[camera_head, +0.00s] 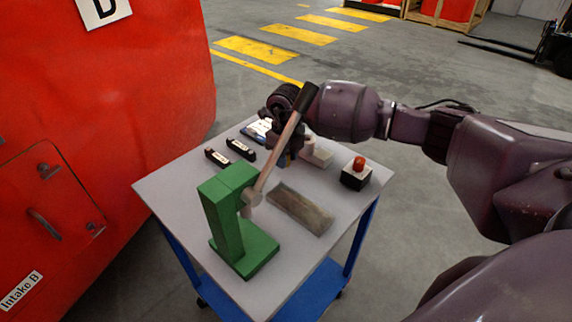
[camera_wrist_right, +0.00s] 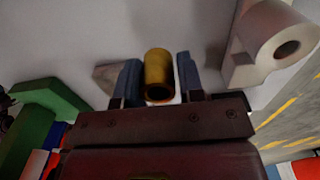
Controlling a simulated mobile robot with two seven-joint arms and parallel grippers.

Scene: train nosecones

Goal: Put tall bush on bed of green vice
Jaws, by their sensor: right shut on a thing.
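The green vice (camera_head: 233,222) stands upright on the near left part of the table, with a flat foot as its bed and a long dark-tipped lever slanting up to the right. Its bed (camera_head: 255,250) is bare. A green part also shows at the left of the right wrist view (camera_wrist_right: 38,110). My right gripper (camera_wrist_right: 158,80) is shut on a yellow, hollow, upright-looking cylinder, the tall bush (camera_wrist_right: 158,66). In the head view the right gripper (camera_head: 287,157) is behind the lever, beyond the vice, and the bush is hidden. My left gripper is not in view.
On the table (camera_head: 165,187) lie a grey-brown block (camera_head: 300,208), a box with a red button (camera_head: 356,173), a pale block (camera_head: 318,155) and two dark labelled pieces (camera_head: 240,149). The vice lever stands between the right gripper and the vice. A large red body (camera_head: 110,110) borders the left.

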